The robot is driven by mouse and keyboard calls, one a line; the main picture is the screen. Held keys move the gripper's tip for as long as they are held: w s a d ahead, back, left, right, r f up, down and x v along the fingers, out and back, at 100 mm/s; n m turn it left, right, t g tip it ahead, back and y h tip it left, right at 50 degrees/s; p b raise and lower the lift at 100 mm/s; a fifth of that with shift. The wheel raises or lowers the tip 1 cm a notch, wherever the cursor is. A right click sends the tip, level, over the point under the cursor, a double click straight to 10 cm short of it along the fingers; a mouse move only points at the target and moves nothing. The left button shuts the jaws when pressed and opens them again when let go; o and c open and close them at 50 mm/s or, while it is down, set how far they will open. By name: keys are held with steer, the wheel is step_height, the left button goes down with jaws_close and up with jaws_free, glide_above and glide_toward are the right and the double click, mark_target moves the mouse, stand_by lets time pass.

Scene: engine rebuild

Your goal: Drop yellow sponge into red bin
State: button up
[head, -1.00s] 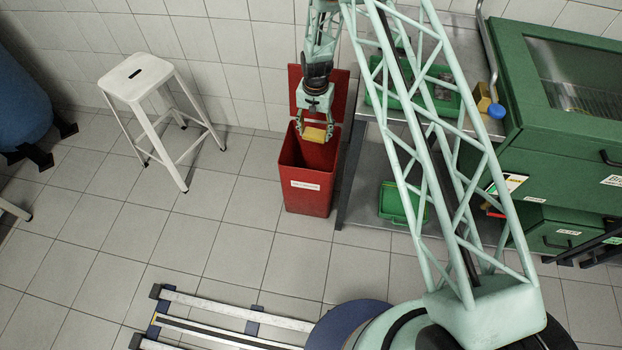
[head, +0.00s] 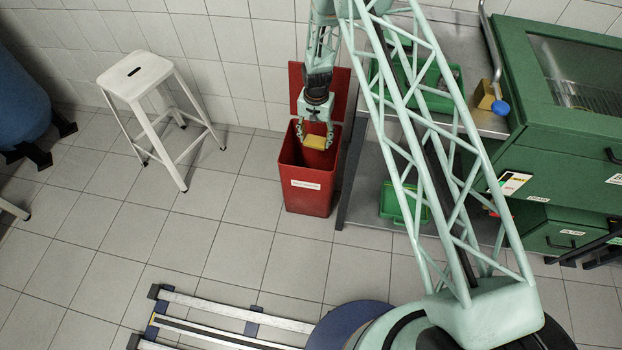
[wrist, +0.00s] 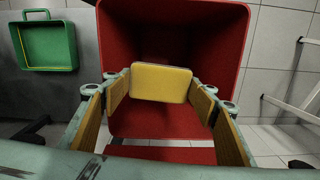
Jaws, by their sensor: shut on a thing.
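The yellow sponge (head: 315,142) is between the fingers of my gripper (head: 315,138), which is shut on it. In the wrist view the sponge (wrist: 160,83) sits between the two finger pads, with the open red bin behind it. The red bin (head: 306,195) stands on the floor with its lid raised at the back. In the head view the gripper and sponge are over the bin's opening. The bin's red wall (wrist: 235,50) surrounds the sponge in the wrist view. How far the sponge is above the rim is hard to tell.
A white stool (head: 140,85) stands to the left of the bin. A metal workbench (head: 360,180) with green trays (head: 395,205) is close on the bin's right. A green cabinet (head: 560,170) is farther right.

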steer(key=shift+f, duration=0.25)
steer(key=o, duration=0.8)
steer(key=shift+o, duration=0.2)
steer(key=shift+r, duration=0.1)
step_height(320, 180, up, 12)
stand_by(0.7)
steer(key=shift+a, duration=0.15)
stand_by(0.9)
